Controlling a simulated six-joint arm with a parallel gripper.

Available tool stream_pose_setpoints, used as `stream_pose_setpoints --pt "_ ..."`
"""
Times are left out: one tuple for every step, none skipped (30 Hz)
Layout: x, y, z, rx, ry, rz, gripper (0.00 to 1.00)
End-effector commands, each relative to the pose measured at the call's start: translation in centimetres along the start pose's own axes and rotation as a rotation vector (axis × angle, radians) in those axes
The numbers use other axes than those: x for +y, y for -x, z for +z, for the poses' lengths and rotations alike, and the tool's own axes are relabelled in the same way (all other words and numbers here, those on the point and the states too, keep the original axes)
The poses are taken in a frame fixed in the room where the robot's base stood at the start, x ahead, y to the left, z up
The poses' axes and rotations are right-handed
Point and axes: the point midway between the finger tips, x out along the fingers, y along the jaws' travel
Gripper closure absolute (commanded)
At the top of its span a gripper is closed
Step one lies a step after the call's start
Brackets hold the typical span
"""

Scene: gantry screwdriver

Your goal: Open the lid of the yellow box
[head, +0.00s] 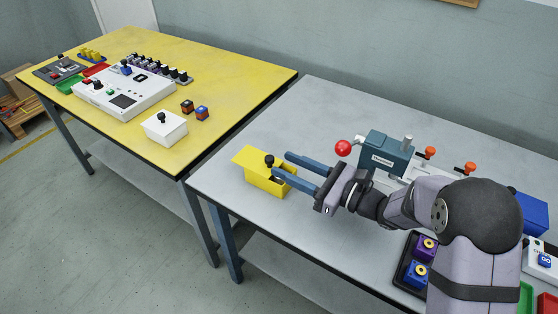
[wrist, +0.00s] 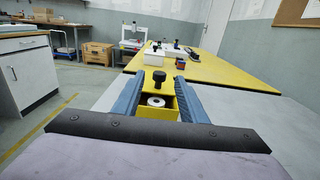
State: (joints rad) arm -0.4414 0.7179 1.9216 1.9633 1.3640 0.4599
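The yellow box (head: 262,178) stands near the left end of the grey table. A black knob (head: 269,160) stands up from its yellow lid (head: 252,157). A dark gap shows on the box's side nearest my gripper, and in the wrist view a white ring-shaped part (wrist: 156,101) shows inside the yellow box (wrist: 157,112). The lid looks shifted away from my gripper and leaves that part uncovered. My gripper (head: 279,165) is open, its two blue fingers level and apart. In the wrist view the knob (wrist: 158,76) stands between the fingers, beyond their reach or near their tips; contact cannot be told.
A teal vise-like device (head: 386,154) with a red ball stands right of my gripper. A black tray (head: 403,271) with purple and blue parts lies near the front. A yellow table (head: 215,85) with a white box (head: 165,130) stands left. The grey table behind the box is clear.

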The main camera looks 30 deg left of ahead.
Motion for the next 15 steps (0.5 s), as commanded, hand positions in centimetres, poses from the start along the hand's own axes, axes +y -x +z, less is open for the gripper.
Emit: stream_pose_setpoints --pt "0.1 -0.8 0.0 0.000 0.000 0.003 0.61" --pt "0.1 -1.1 0.0 0.000 -0.001 0.003 0.61" --pt "0.1 -1.6 0.0 0.001 0.000 0.002 0.61" --pt "0.1 -1.9 0.0 0.000 0.000 0.002 0.61" --pt "0.1 -2.2 0.0 0.000 0.000 0.002 0.61" --pt "0.1 -2.5 0.0 0.000 -0.001 0.002 0.61" --pt "0.1 -2.7 0.0 0.000 -0.001 0.002 0.61" --pt "0.1 -2.9 0.0 0.000 -0.001 0.001 0.61" --pt "0.0 -3.1 0.0 0.000 -0.001 0.001 0.61" --pt "0.0 -3.2 0.0 0.000 -0.001 0.000 0.61" --pt "0.0 -3.2 0.0 0.000 -0.002 0.000 0.61" --pt "0.0 -3.3 0.0 0.000 -0.002 0.000 0.61" --pt "0.0 -3.4 0.0 0.000 -0.002 -0.001 0.61" --pt "0.0 -3.4 0.0 0.001 -0.002 -0.001 0.61" --pt "0.0 -3.4 0.0 0.000 -0.002 -0.001 0.61"
